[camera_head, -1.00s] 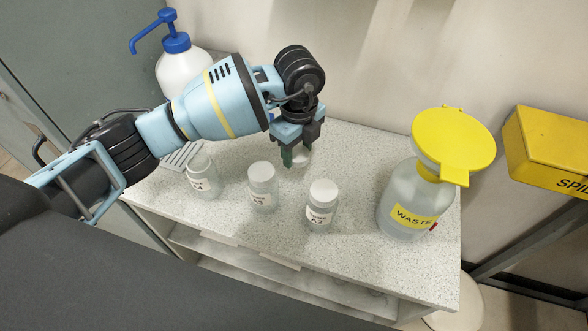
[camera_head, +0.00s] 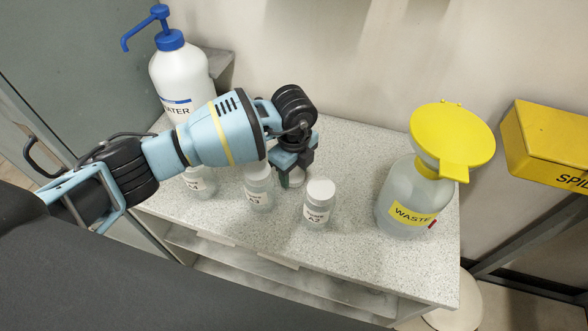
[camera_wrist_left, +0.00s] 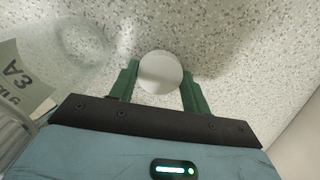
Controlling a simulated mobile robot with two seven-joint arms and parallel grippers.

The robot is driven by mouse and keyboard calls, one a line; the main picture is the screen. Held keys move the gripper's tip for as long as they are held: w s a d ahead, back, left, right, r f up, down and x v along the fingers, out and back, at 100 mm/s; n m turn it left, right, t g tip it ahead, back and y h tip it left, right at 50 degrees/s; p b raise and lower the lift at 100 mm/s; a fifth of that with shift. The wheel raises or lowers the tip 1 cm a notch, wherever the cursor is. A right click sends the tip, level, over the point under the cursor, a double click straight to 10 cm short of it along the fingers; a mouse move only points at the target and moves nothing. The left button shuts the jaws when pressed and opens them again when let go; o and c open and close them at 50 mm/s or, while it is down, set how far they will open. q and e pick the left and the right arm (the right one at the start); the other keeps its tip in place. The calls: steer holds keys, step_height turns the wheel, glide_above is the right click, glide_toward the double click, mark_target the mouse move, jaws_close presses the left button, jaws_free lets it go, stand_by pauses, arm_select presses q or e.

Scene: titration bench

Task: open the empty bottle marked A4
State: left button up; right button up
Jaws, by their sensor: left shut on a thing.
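My left gripper (camera_head: 291,178) is shut on a white round cap (camera_wrist_left: 160,72), which sits between its green fingertips. The cap is low over the bench top behind bottles A3 and A2; I cannot tell if it touches the bench. The A4 bottle (camera_head: 198,187) stands on the bench at the left of the row. Its label is partly readable, and my left arm hides its top. No right gripper shows.
Bottle A3 (camera_head: 257,190) stands close beside my left gripper and shows at the left wrist view's edge (camera_wrist_left: 18,128). Capped bottle A2 (camera_head: 318,203) is right of it. A waste bottle (camera_head: 405,205) with a yellow funnel and a water pump bottle (camera_head: 180,75) flank the bench.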

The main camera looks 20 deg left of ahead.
mark_target(294, 174)
arm_select(q)
steer(key=shift+f, duration=0.1)
steer(key=o, duration=1.1)
step_height(294, 174, up, 12)
steer(key=shift+r+p, duration=0.15)
steer(key=shift+p, duration=0.35)
